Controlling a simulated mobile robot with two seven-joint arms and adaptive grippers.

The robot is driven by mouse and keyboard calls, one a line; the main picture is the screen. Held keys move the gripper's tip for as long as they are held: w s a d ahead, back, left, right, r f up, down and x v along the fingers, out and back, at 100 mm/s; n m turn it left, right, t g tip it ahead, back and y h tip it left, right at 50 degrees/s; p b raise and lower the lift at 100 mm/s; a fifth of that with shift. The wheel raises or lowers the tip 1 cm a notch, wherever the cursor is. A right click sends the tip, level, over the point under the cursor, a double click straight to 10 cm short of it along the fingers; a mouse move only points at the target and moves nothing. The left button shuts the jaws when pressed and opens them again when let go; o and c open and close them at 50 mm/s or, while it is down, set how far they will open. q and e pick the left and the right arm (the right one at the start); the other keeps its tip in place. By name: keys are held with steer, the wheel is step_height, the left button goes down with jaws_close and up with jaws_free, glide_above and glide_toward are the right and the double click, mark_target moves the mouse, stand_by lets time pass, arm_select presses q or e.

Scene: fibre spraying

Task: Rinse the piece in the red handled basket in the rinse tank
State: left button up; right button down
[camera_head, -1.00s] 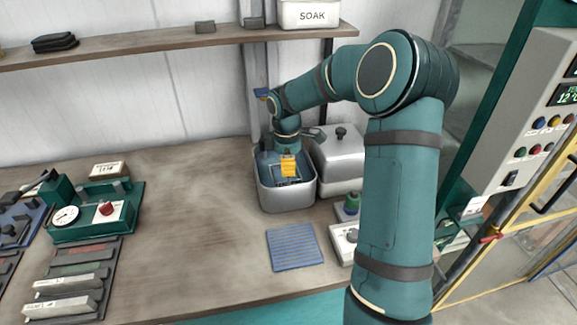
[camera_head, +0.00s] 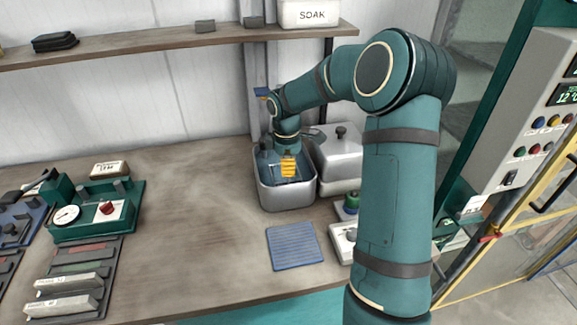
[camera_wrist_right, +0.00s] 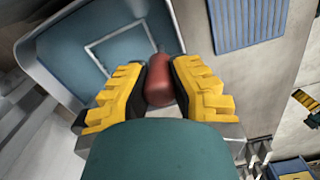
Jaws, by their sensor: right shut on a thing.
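The open metal tank (camera_head: 287,200) stands near the back of the bench with bluish liquid inside; it also shows in the right wrist view (camera_wrist_right: 62,78). My right gripper (camera_head: 288,168) reaches down into it. In the right wrist view, the yellow-padded fingers (camera_wrist_right: 160,88) are shut on a red handle (camera_wrist_right: 158,76). A pale square outline (camera_wrist_right: 100,45) shows in the tank beyond the handle. Most of the basket is hidden by my gripper, and I cannot make out the piece. My left gripper is out of view.
A lidded metal tank (camera_head: 338,158) stands right beside the open one. A blue ribbed mat (camera_head: 294,246) lies in front. A green gauge unit (camera_head: 92,212) is at left. The bench middle (camera_head: 185,215) is clear. A control panel (camera_head: 530,110) stands at right.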

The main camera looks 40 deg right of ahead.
steer(key=shift+r, duration=0.35)
steer(key=shift+f+b, duration=0.6)
steer(key=shift+f, duration=0.55)
steer(key=shift+r+p, duration=1)
steer(key=shift+r, duration=0.15)
steer(key=shift+f+b, duration=0.65)
steer(key=shift+f, duration=0.5)
steer(key=shift+r+p, duration=0.95)
steer(key=shift+r, duration=0.25)
steer(key=shift+f+b, duration=0.75)
steer(key=shift+f, duration=0.5)
steer(key=shift+r+p, duration=0.75)
steer(key=shift+r, duration=0.1)
step_height(320, 180, up, 11)
steer(key=p, duration=0.8)
steer(key=shift+f, duration=0.2)
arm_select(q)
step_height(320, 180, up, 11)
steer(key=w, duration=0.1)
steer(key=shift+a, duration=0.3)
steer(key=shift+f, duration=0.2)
arm_select(e)
steer(key=shift+f, duration=0.1)
